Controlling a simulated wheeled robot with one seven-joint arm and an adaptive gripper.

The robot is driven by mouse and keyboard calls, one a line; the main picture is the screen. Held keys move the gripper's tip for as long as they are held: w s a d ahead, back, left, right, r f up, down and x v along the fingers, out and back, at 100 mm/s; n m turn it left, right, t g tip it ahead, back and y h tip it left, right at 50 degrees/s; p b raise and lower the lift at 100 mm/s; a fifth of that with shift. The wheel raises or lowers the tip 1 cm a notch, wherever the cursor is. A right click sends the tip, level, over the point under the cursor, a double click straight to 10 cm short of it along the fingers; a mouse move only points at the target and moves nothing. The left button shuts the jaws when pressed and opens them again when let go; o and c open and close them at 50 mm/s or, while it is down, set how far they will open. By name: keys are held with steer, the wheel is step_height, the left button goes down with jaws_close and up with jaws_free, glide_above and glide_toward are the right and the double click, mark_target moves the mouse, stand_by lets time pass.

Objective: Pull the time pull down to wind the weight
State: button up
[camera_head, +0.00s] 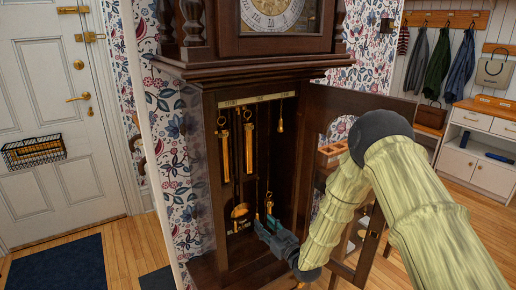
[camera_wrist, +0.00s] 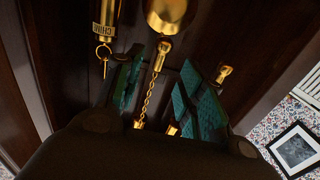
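The tall clock case (camera_head: 210,170) stands open in the head view. Two gold weights (camera_head: 249,148) hang side by side inside it. A small gold pull (camera_head: 280,122) hangs high on the right. My gripper (camera_head: 267,222) reaches into the lower right of the case. In the wrist view its teal-padded fingers (camera_wrist: 162,88) are apart, with a gold chain (camera_wrist: 151,92) running between them below a gold fitting (camera_wrist: 164,45). Another gold pull end (camera_wrist: 223,73) sits just outside the right finger. I cannot tell which of these is the time pull.
A gold weight marked with lettering (camera_wrist: 105,30) hangs at the wrist view's upper left, a ring below it. The open case door (camera_head: 372,245) stands right of the case, beside my arm. A picture frame (camera_wrist: 295,148) shows at lower right.

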steer(key=p+v, duration=0.1)
steer(key=v, duration=0.7)
steer(key=shift+s, duration=0.2)
steer(key=shift+d, duration=0.15)
steer(key=s+d+f+m+g+h+p, duration=0.25)
steer(key=s+d+f, duration=0.25)
steer(key=s+f, duration=0.4)
steer(key=s+d+f+m+g+h+p, duration=0.1)
steer(key=s+d+f+m+g+h, duration=0.1)
steer(key=s+d+f+g+h, duration=0.65)
steer(key=s+d+m+g+p, duration=0.1)
steer(key=s+d, duration=0.2)
steer(key=s, duration=1.2)
steer(key=s+d+m+g+p, duration=0.2)
steer(key=s+d, duration=0.1)
steer(key=s, duration=1.1)
steer(key=shift+s+r+g, duration=0.3)
steer(key=shift+s, duration=0.1)
